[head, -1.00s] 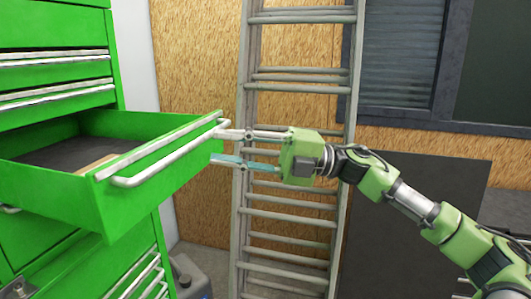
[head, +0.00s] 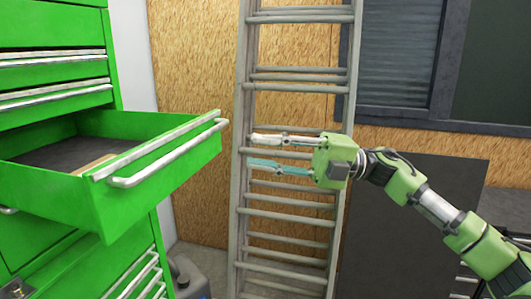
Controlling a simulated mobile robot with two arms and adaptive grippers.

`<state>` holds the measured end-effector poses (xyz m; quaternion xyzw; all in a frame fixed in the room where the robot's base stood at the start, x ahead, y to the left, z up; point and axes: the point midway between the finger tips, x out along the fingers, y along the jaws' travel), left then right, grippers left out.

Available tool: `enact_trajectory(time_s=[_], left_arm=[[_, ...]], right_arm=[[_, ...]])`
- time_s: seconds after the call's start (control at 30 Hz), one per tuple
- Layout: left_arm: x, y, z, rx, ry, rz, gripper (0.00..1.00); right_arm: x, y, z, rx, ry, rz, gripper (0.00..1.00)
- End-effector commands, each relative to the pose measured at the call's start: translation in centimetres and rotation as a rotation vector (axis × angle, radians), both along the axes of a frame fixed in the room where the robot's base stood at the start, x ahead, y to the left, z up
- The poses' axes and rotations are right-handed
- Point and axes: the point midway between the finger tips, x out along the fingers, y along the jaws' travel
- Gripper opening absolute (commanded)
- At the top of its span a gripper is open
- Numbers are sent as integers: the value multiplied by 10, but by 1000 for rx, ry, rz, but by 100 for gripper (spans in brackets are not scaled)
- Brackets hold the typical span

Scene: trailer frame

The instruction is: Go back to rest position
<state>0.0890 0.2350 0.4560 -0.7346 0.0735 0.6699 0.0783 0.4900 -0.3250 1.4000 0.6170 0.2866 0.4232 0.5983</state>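My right gripper (head: 250,150) is in the middle of the head view, to the right of the open drawer (head: 150,185). Its two fingers, one whitish and one teal, point left and stand apart with nothing between them. A clear gap separates the fingertips from the drawer's silver handle (head: 170,157). My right arm comes in from the lower right. My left gripper is not in view.
The drawer belongs to a green cabinet (head: 45,25) on the left and holds a flat brown item (head: 93,165). A metal ladder (head: 243,225) stands behind my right gripper against a chipboard wall (head: 195,60). A dark panel (head: 400,255) is behind my arm.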

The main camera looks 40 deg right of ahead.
Motion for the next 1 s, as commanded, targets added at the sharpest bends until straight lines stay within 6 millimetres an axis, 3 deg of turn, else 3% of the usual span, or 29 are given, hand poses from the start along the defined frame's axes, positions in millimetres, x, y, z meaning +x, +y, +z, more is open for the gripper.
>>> enact_trajectory(time_s=[0.67,0.77,0.87,1.0], left_arm=[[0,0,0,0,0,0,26],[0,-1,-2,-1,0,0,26],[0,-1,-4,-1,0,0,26],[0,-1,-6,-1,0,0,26]], right_arm=[[4,-7,-5,18,9,-17,26],[21,-31,-21,89,42,-83,26],[48,-73,-57,207,105,-203,26],[81,-137,-137,381,228,-401,26]])
